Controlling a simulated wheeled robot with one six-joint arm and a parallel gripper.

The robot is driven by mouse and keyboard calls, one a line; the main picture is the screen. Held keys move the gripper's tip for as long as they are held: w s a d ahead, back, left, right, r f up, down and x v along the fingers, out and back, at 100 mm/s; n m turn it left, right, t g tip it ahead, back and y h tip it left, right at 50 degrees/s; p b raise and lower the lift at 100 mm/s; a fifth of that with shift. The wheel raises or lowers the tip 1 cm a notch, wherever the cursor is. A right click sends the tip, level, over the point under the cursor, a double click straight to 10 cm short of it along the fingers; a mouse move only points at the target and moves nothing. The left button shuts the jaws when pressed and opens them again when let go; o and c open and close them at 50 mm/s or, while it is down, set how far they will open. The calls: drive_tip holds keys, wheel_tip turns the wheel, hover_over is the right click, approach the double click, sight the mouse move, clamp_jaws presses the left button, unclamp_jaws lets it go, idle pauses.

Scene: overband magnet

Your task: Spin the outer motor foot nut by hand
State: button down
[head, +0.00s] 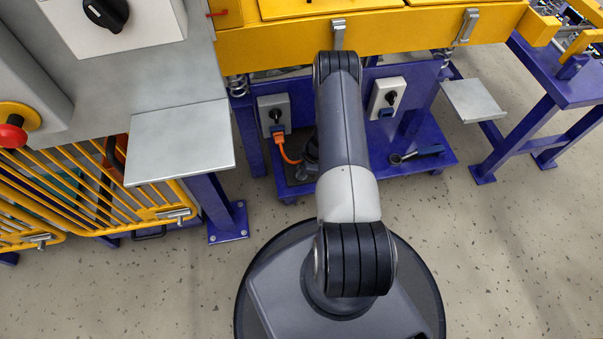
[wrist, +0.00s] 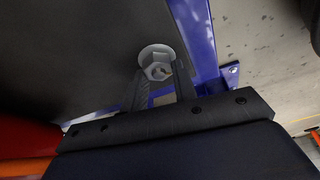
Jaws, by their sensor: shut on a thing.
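In the wrist view, a grey metal hex nut (wrist: 157,66) sits on a round washer (wrist: 152,50) against a dark grey surface, which I take to be the motor's. My gripper (wrist: 161,75) has one dark finger on each side of the nut and is shut on it. A threaded end shows inside the nut. In the head view, my own arm hides the gripper, the nut and most of the motor.
A wrench (head: 418,154) with a blue handle lies on the blue base plate. Switch boxes (head: 387,97) (head: 274,115) flank my arm, the left one with an orange cable (head: 288,155). A yellow frame (head: 270,45) runs above. A yellow fence (head: 85,195) stands left.

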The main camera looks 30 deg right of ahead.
drive_tip(key=n+g+b, duration=0.1)
drive_tip(key=n+b, duration=0.1)
drive_tip(key=n, duration=0.1)
drive_tip(key=shift+f, duration=0.15)
drive_tip(key=shift+n+g, duration=0.3)
drive_tip(key=shift+n, duration=0.6)
drive_tip(key=shift+b, duration=0.3)
drive_tip(key=shift+n+b, duration=0.3)
drive_tip(key=shift+n, duration=0.2)
drive_tip(key=c, duration=1.6)
unclamp_jaws()
drive_tip(key=shift+n+g, duration=0.3)
drive_tip(key=o, duration=0.6)
drive_tip(key=shift+c, duration=0.2)
